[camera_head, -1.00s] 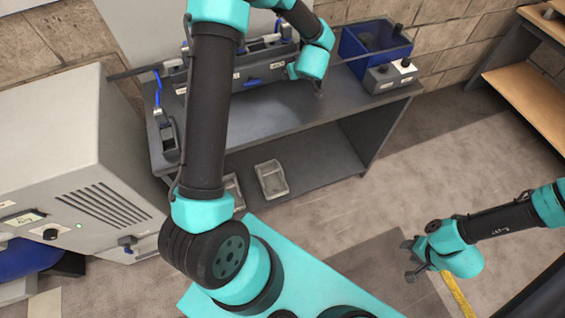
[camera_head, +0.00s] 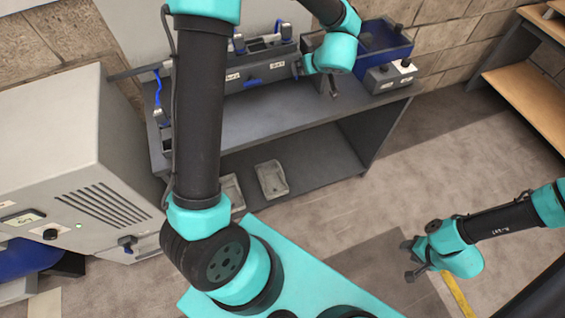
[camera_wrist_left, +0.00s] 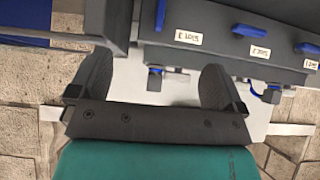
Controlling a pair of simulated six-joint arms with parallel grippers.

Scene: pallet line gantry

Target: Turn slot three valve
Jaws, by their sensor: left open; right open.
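The grey valve block (camera_head: 262,76) stands on the bench at the back, partly hidden by my left arm. The left wrist view shows its labels upside down, with the slot 3 label (camera_wrist_left: 188,38) nearest the gripper. A blue handle (camera_wrist_left: 160,15) beside that label points up the picture, while the slot 2 handle (camera_wrist_left: 250,32) lies nearly sideways. My left gripper (camera_head: 333,88) is open at the block's right end. In the wrist view its fingers (camera_wrist_left: 158,82) stand apart, with a blue-and-grey fitting visible between them. My right gripper (camera_head: 412,260) is open and empty, low at the right.
A blue bin (camera_head: 385,40) and a grey box with black knobs (camera_head: 390,76) stand just right of my left gripper. The grey bench (camera_head: 290,115) has bare top in front of the block. A grey cabinet (camera_head: 75,150) stands at the left.

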